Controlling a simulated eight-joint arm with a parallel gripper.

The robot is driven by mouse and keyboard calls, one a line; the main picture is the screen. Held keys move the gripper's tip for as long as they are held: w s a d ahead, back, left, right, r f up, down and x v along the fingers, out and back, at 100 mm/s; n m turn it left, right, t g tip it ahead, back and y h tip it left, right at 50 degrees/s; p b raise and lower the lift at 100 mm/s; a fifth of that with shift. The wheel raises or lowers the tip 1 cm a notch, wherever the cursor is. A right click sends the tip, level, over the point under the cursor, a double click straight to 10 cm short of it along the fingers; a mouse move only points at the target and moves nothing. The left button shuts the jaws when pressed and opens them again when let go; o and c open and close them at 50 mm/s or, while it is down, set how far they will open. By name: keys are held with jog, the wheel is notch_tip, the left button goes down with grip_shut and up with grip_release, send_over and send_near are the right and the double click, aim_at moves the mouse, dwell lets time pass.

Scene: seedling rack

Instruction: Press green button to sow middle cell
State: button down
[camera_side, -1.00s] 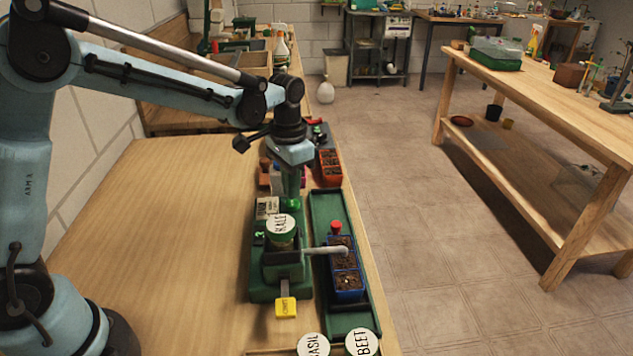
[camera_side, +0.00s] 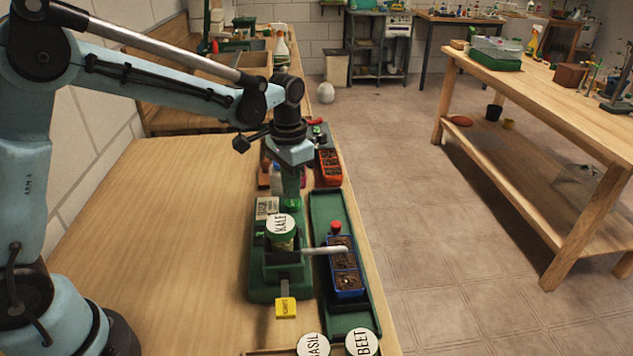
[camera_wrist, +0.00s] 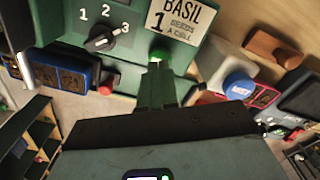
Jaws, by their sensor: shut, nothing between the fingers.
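The green seeder (camera_side: 262,282) stands on the bench with a jar labelled KALE (camera_side: 281,238) on top. Its pale spout (camera_side: 325,250) reaches right over the blue cell tray (camera_side: 348,294), near the middle cell; the exact spot is hard to tell. Pale specks show in the front cell. My gripper (camera_side: 291,204) is shut and empty, pointing down behind the jar. In the wrist view, my gripper's tips (camera_wrist: 158,66) lie close to the green button (camera_wrist: 160,53); I cannot tell whether they touch it. The button is hidden in the side view.
A dial (camera_wrist: 101,40) marked 1, 2, 3 and a card (camera_wrist: 183,18) reading BASIL, 1 seeds a cell, sit beside the button. A red knob (camera_side: 335,227) stands by the blue tray. An orange tray (camera_side: 329,168) lies farther back. BASIL and BEET lids (camera_side: 362,342) are in front.

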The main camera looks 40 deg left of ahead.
aim_at(291, 203)
jog(key=shift+f, duration=0.1)
jog(key=shift+f, duration=0.35)
jog(key=shift+f, duration=0.6)
notch_tip(291, 203, up, 8)
jog(key=shift+f, duration=0.2)
dwell(0.7)
jog(key=shift+s, duration=0.1)
